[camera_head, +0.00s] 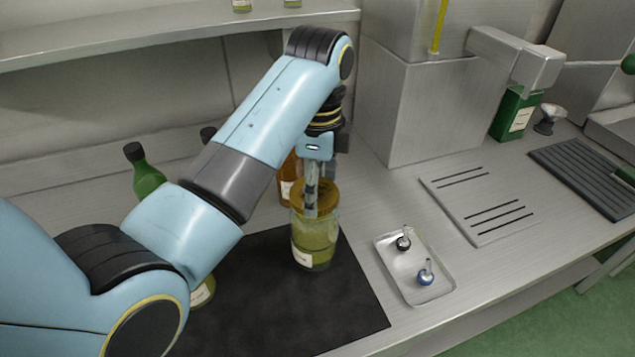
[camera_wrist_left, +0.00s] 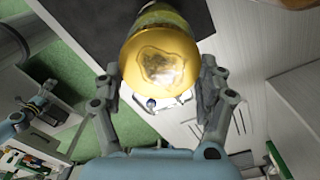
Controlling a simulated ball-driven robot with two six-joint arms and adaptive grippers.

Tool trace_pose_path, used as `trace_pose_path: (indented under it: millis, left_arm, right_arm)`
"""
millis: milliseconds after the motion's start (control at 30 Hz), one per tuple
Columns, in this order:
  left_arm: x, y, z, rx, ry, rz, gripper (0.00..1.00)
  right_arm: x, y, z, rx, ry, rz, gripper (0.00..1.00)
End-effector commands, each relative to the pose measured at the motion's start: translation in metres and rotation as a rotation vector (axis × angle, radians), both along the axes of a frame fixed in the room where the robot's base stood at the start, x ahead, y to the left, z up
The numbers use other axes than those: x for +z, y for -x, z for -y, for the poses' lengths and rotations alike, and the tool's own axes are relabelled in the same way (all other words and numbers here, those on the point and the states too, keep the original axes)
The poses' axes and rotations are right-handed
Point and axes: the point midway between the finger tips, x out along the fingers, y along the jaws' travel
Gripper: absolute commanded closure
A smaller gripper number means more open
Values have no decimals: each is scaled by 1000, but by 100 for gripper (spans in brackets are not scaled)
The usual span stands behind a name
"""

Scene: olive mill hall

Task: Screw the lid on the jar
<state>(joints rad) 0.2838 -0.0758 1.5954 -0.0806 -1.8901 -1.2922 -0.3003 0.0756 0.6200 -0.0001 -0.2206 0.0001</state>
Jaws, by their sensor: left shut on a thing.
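The glass jar (camera_head: 316,247) stands upright on the black mat, with yellow-green contents and a pale label. The golden-brown lid (camera_head: 325,190) sits at the jar's mouth; I cannot tell whether its thread is engaged. My left gripper (camera_head: 312,200) points down over the lid and is shut on it. In the left wrist view the round lid (camera_wrist_left: 160,66) shows between the fingers of my left gripper (camera_wrist_left: 160,92). The lid hides most of the jar there. Part of what seems my right arm, with its gripper (camera_wrist_left: 38,108), shows small at the left; its finger state is unclear.
The black mat (camera_head: 270,310) lies under the jar. A metal tray (camera_head: 429,290) with two small stoppers is to the right. A green bottle (camera_head: 146,178) and an amber bottle (camera_head: 286,178) stand behind. A slotted plate (camera_head: 478,206) lies farther right. The mat's front right is clear.

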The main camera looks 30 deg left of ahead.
Motion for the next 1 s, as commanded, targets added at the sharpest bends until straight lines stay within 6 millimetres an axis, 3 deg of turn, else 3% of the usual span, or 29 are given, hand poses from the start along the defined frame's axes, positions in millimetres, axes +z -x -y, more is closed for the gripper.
trace_pose_path:
  millis: [1000]
  left_arm:
    - [-10, 0, 0, 0, 0, 0, 48]
  right_arm:
    - [0, 0, 6, 2, 6, 0, 4]
